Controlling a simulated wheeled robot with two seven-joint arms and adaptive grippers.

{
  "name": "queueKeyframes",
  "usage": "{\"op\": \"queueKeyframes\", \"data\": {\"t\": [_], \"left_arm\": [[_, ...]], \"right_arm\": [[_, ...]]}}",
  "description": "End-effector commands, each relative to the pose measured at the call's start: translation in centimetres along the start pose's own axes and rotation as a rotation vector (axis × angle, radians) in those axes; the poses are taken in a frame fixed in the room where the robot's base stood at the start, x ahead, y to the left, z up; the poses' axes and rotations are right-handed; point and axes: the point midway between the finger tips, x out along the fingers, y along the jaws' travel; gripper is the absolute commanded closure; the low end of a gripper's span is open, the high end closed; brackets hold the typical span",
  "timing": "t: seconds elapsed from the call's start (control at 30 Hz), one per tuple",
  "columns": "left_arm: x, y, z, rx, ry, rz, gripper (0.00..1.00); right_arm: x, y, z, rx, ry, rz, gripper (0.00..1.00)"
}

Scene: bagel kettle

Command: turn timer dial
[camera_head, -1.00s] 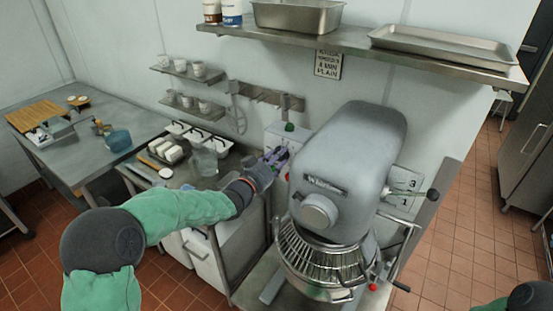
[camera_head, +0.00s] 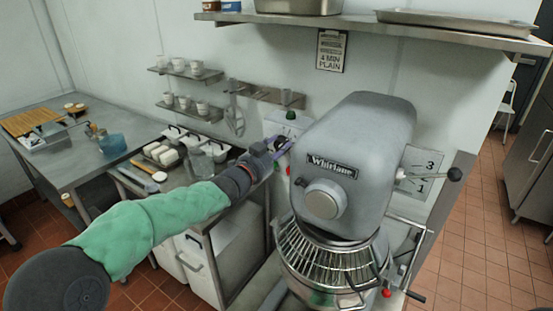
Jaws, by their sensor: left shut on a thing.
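The timer is a pale box (camera_head: 272,127) on the wall just left of the big mixer, with a green knob or light at its top and a red button lower down. My left gripper (camera_head: 283,146) is at the front of this box, shut on a small dark part that looks like the timer dial (camera_head: 281,142). The fingers cover most of the dial, so its marks cannot be read. My right gripper is not in view.
The grey mixer (camera_head: 355,150) with its wire bowl guard (camera_head: 325,258) stands close to the right of my left gripper. A steel shelf (camera_head: 380,36) is above. A counter (camera_head: 190,177) with white tubs is at the left.

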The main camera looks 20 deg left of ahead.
Motion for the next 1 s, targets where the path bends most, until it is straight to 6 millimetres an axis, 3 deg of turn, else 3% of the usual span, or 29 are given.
{"op": "queueKeyframes", "data": {"t": [0.3, 0.8, 0.83, 0.9, 1.0], "left_arm": [[0.1, -0.2, -0.2, 0.116, 0.006, -0.005, 0.92], [0.0, -0.3, -0.3, 0.136, 0.006, -0.005, 0.92], [0.0, -0.3, -0.3, 0.136, 0.006, -0.005, 0.57], [0.0, -0.3, -0.3, 0.136, 0.006, -0.005, 0.37], [0.0, -0.2, -0.2, 0.135, 0.004, -0.004, 0.36]], "right_arm": [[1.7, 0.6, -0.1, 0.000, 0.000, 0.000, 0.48], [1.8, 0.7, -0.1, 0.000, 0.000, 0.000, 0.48], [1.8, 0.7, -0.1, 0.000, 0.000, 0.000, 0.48], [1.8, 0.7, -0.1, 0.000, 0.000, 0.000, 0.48], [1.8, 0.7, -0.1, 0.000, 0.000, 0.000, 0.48]]}}
